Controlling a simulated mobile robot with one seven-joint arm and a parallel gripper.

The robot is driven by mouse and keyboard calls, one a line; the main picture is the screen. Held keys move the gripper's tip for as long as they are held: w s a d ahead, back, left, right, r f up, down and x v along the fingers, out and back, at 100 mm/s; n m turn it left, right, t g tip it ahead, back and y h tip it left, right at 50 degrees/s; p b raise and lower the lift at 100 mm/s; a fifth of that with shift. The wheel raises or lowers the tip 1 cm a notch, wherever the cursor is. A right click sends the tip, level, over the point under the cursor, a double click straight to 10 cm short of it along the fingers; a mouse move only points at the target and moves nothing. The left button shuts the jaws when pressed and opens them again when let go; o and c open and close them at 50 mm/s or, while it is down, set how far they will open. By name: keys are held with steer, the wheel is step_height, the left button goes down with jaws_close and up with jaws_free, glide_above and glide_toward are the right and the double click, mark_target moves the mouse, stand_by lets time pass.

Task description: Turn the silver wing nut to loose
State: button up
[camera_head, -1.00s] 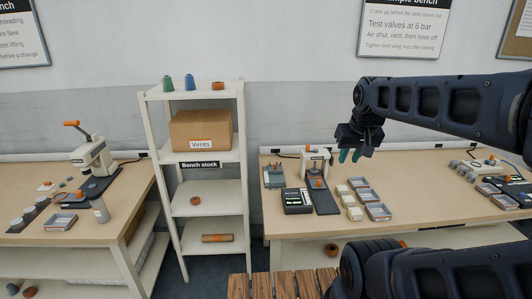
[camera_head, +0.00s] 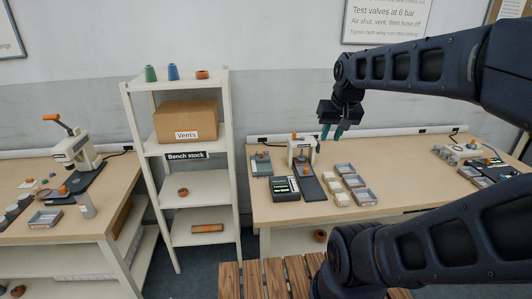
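My gripper (camera_head: 332,133) hangs in the air above the back of the right bench (camera_head: 385,203), fingers pointing down. Its two green fingertips are apart, with nothing between them. Just left of it and lower stands a small white press-like device (camera_head: 301,150) on a dark base plate (camera_head: 309,186), with orange parts on it. I cannot make out a silver wing nut; at this size the small fittings on the bench do not separate clearly.
Beside the device are a black box with a lit display (camera_head: 285,188) and several grey trays (camera_head: 364,197). A white shelf rack (camera_head: 236,160) stands left of the bench. A left bench holds another lever press (camera_head: 75,150). A slatted wooden surface (camera_head: 262,280) is in front.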

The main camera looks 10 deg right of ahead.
steer(key=w+a+m+g+y, duration=0.25)
steer(key=w+m, duration=0.65)
steer(key=w, duration=2.5)
steer(key=w+a+f+m+g, duration=0.15)
steer(key=w+f+m, duration=0.25)
steer(key=w+f, duration=1)
steer(key=w+a+f+m+y, duration=0.2)
steer(key=w+f+m, duration=0.2)
steer(key=w+f, duration=0.95)
steer(key=shift+h, duration=0.25)
steer(key=x, duration=0.3)
steer(key=s+x, duration=0.1)
steer(key=x, duration=0.7)
steer(key=shift+s, duration=0.2)
jaws_close()
